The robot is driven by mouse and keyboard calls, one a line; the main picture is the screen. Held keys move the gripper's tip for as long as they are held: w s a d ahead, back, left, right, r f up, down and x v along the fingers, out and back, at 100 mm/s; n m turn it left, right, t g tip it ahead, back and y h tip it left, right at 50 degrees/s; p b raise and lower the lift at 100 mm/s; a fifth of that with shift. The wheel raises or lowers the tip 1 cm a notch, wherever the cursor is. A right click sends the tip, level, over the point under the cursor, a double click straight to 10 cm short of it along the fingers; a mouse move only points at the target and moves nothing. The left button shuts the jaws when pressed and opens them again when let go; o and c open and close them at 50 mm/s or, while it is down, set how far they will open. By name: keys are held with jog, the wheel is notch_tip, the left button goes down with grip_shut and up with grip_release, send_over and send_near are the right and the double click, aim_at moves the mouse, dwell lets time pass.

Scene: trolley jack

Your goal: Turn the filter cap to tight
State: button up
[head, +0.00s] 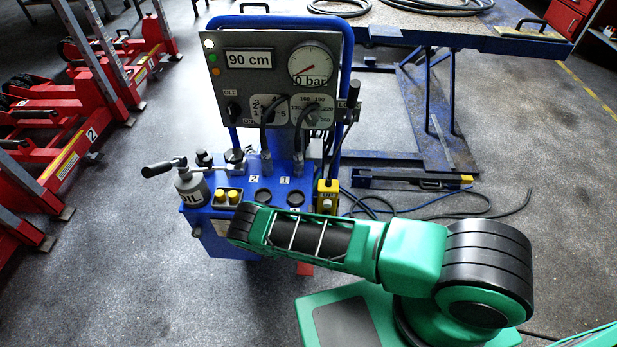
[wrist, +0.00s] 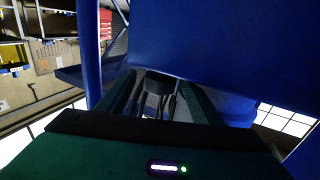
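A blue pump unit (head: 221,239) stands in the middle of the head view. My arm reaches in front of it from the right, and its end hides my gripper in that view. In the wrist view my gripper (wrist: 160,93) has its two dark green fingers apart, under a large blue surface. A dark round part (wrist: 158,84) with thin prong-like shapes below it shows between the fingers, with gaps visible beside it. The picture there is dark, and I cannot tell whether this part is the filter cap or whether a finger touches it. No cap with a readable filter label shows.
Red jacks (head: 87,70) stand at left. A blue lift table (head: 440,140) and loose hoses are at right. The front left floor is clear.

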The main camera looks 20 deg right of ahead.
jog(key=shift+s+a, duration=0.2)
jog(key=shift+a, duration=0.05)
jog(key=v, duration=1)
jog(key=shift+a, duration=0.1)
